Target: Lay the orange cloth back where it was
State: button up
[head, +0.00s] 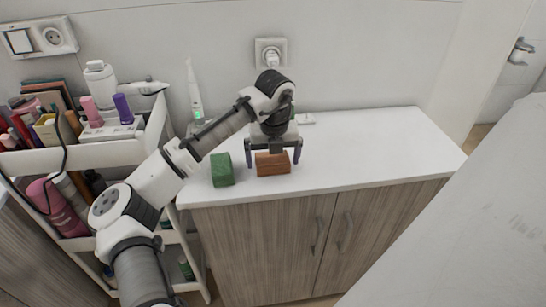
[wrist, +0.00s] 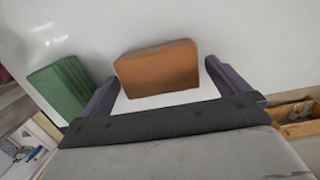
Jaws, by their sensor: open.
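The orange cloth (head: 272,164) is a folded, block-like orange-brown piece on the white counter, near its front edge. It also shows in the wrist view (wrist: 158,68), lying between the two fingers. My gripper (head: 273,160) is open, with one finger on each side of the cloth. In the wrist view, gaps show between the cloth and both fingers (wrist: 178,85). A folded green cloth (head: 222,170) lies just left of the orange one, apart from it, and shows at the left of the wrist view (wrist: 62,88).
The white countertop (head: 370,145) is clear to the right. A white cart (head: 110,155) full of bottles and cosmetics stands at the left. An electric toothbrush (head: 194,92) stands at the back of the counter. A large pale surface (head: 460,230) fills the right foreground.

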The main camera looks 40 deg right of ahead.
aim_at(274, 162)
notch_tip(274, 162, up, 12)
jog(key=s+b, duration=0.1)
jog(key=shift+a, duration=0.35)
jog(key=shift+s, duration=0.1)
